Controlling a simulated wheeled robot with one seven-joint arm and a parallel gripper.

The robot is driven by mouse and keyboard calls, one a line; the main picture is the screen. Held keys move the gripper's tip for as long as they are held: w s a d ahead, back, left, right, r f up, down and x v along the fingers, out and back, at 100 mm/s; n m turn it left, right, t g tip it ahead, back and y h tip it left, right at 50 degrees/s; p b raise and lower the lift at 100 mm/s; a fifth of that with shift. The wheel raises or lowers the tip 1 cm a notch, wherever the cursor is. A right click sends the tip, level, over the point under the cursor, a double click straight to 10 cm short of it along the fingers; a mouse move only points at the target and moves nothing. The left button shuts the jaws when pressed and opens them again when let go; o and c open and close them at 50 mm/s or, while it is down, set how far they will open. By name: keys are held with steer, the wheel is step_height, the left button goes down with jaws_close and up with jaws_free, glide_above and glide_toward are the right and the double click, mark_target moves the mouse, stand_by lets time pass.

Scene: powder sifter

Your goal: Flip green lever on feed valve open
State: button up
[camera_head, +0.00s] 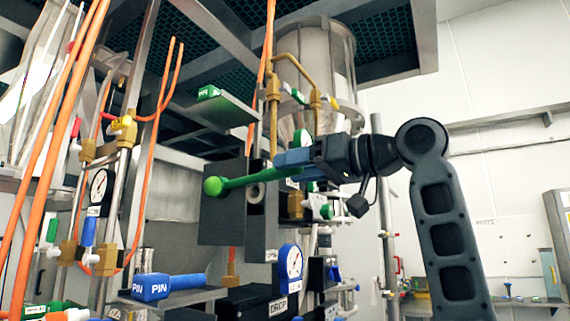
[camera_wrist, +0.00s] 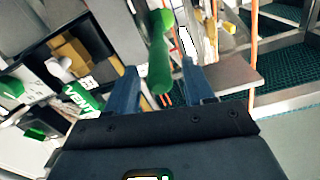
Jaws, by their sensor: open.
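The green lever (camera_head: 240,181) sticks out from a dark grey box, the valve housing (camera_head: 222,220), with a round knob at its left end in the head view. My gripper (camera_head: 286,165) comes in from the right at the lever's right part, its blue fingers partly covering it. In the wrist view the green lever (camera_wrist: 159,62) runs between the two blue fingers of my open gripper (camera_wrist: 160,72). A gap shows on both sides of it there. The lever's pivot is hidden.
A green tag (camera_wrist: 82,98) lettered VENT lies left of my fingers in the wrist view. A blue PIN handle (camera_head: 165,286) and a round blue gauge (camera_head: 290,263) sit lower down. Orange hoses (camera_head: 148,170) and brass pipes (camera_head: 273,105) stand around the valve. The right side is freer.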

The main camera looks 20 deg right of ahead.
mark_target(249, 181)
steer(key=shift+x, duration=1.2)
jaws_close()
